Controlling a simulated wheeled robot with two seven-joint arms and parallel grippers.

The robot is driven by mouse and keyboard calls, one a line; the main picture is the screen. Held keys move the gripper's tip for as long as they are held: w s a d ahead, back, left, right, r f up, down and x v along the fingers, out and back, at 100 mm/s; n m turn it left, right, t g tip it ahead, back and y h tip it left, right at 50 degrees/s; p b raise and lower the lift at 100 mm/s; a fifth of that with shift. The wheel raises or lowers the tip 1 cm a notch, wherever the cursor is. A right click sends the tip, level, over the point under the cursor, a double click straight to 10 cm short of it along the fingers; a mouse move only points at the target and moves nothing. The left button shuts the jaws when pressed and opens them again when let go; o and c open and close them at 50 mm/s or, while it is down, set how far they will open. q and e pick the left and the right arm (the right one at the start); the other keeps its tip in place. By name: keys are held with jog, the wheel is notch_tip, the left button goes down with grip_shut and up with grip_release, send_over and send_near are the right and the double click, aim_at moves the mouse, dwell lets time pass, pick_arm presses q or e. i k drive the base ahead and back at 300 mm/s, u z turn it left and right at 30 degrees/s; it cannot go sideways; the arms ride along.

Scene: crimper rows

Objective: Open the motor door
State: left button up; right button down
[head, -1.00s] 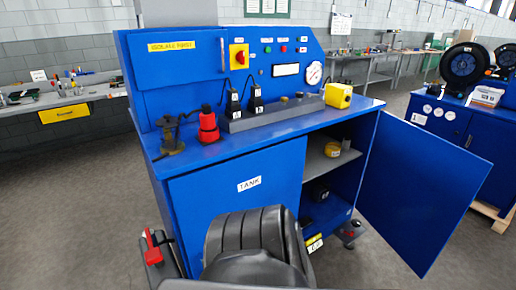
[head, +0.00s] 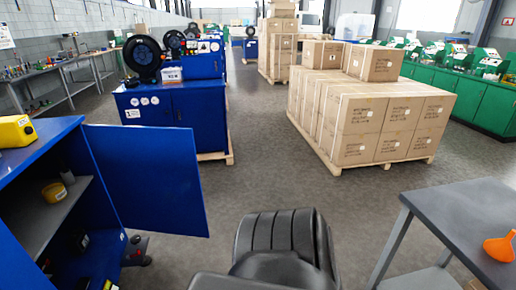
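The blue cabinet (head: 30,155) is at the left edge, partly cut off by the frame. Its one visible door (head: 147,180) stands swung open to the right, showing its inside face. No label can be read on this door, so I cannot tell whether it is the motor door. The open compartment shows a grey shelf (head: 48,212) with a small yellow-topped item (head: 54,192) on it. Darker parts lie below. The left part of the cabinet front is out of view. Neither of my grippers is in view.
A second blue cabinet (head: 172,130) with black reels on top stands on a pallet behind the door. Stacked cartons (head: 375,115) on a pallet are right of centre. A grey table (head: 470,225) with an orange funnel (head: 499,247) is at the lower right. Open floor lies between.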

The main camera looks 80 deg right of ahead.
aim_at(150, 176)
jog(key=z, duration=1.05)
jog(key=i, duration=1)
